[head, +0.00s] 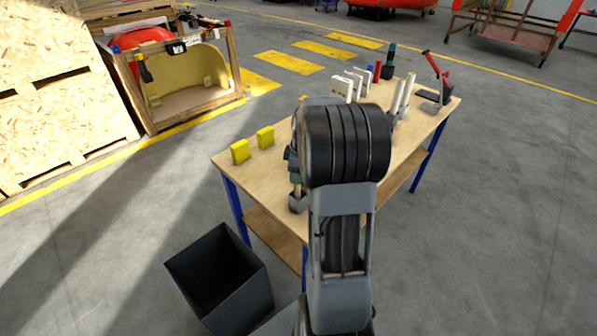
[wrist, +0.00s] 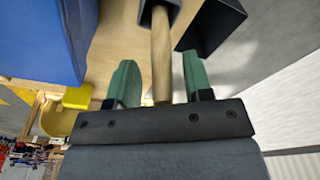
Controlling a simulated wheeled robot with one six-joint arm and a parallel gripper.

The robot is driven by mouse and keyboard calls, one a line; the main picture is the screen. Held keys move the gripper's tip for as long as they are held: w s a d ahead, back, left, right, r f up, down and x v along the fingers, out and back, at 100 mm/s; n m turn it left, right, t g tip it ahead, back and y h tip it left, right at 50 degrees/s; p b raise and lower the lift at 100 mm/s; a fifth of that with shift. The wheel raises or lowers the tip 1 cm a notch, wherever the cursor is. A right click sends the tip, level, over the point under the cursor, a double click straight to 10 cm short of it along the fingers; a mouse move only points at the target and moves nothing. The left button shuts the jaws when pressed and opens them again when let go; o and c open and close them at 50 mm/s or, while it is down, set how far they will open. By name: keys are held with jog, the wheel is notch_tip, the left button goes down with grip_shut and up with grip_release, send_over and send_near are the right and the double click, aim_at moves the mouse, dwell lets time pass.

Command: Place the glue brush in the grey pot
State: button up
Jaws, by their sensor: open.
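The glue brush shows as a pale wooden handle (wrist: 160,50) in the wrist view. Its far end goes into the grey pot (wrist: 168,5) at the top edge, and its bristles are hidden. In the head view the grey pot (head: 298,204) stands at the near edge of the workbench, with a bit of the wooden handle (head: 296,190) above it. My gripper (wrist: 158,68) is open, its green fingers on either side of the handle with a visible gap at each side. In the head view my gripper (head: 293,163) is mostly hidden behind my arm.
The workbench (head: 220,160) carries two yellow blocks (head: 252,144), white upright pieces (head: 347,84), white tubes (head: 403,95) and a red-handled tool (head: 438,70). A black open bin (head: 205,270) stands on the floor before it. A wooden crate (head: 180,112) stands behind left.

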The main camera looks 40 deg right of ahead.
jog(key=shift+r, duration=0.1)
notch_tip(320, 180, up, 11)
jog(key=s, duration=0.1)
jog(key=s+a+f+m+t, duration=0.1)
jog(key=s+a+m, duration=0.3)
jog(key=a, duration=0.6)
jog(key=s+a+f+m+t, duration=0.1)
jog(key=s+a+m+t, duration=0.1)
jog(key=s+a+m, duration=0.2)
jog(key=s+a, duration=0.3)
jog(key=a, duration=0.3)
jog(key=shift+s+a+f+h, duration=0.4)
